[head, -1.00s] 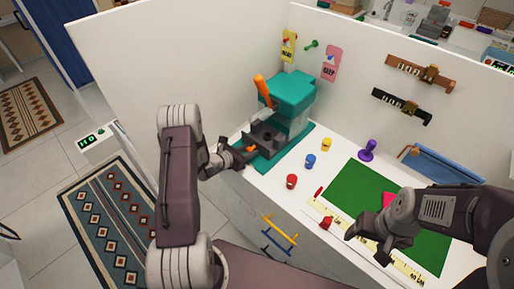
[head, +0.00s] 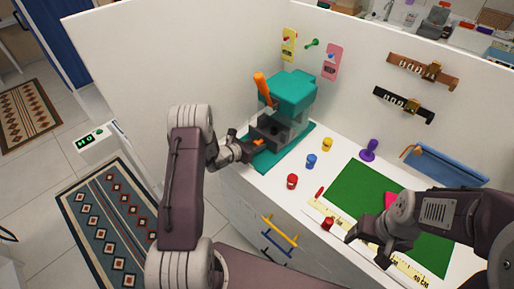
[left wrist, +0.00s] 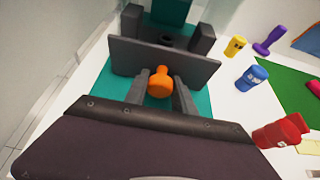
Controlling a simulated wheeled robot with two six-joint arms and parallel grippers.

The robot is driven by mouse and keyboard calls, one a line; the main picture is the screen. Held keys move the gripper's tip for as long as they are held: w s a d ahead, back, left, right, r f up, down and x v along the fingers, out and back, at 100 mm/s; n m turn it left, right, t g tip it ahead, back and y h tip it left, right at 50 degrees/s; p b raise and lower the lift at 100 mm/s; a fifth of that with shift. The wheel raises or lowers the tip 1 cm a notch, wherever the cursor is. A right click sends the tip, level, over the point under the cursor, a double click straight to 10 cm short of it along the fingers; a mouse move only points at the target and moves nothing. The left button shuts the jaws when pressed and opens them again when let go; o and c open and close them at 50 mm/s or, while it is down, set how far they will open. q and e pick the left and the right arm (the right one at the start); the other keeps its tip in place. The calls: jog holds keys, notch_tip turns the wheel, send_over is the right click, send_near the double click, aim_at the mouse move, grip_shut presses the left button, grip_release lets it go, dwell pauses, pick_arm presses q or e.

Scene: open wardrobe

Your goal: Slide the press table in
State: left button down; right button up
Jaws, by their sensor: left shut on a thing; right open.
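The teal press (head: 290,92) with a raised orange lever (head: 263,88) stands on a teal base at the back left of the white counter. Its dark grey press table (head: 268,133) sits low at the press's front; its front plate (left wrist: 165,60) shows in the left wrist view. My left gripper (head: 256,146) is shut on the orange knob (left wrist: 159,83) of that plate, with one finger on each side of the knob. My right gripper (head: 364,242) is open and empty above the front edge of the green mat and the ruler.
Red (head: 292,181), blue (head: 311,161) and yellow (head: 327,144) pegs and a purple stamp (head: 369,150) stand right of the press. A green mat (head: 355,185) and a yellow ruler (head: 408,270) lie further right. White walls close in the back.

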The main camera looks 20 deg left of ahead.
aim_at(262, 138)
pick_arm(q)
jog(key=shift+w+d, duration=0.3)
jog(key=shift+w, duration=0.5)
jog(key=shift+w+d+b, duration=0.2)
jog(key=shift+w+b, duration=0.25)
jog(key=shift+b, duration=0.15)
jog(key=shift+w+d+b, duration=0.3)
jog(key=shift+w+b, duration=0.1)
jog(key=shift+w, duration=0.25)
jog(key=shift+w+d+b, duration=0.25)
jog(key=shift+w+b, duration=0.1)
jog(key=shift+w, duration=0.3)
jog(key=c, duration=0.9)
grip_release()
jog(key=shift+w, duration=0.1)
jog(key=p+v, duration=0.2)
jog(key=v, duration=0.6)
jog(key=shift+p, duration=0.3)
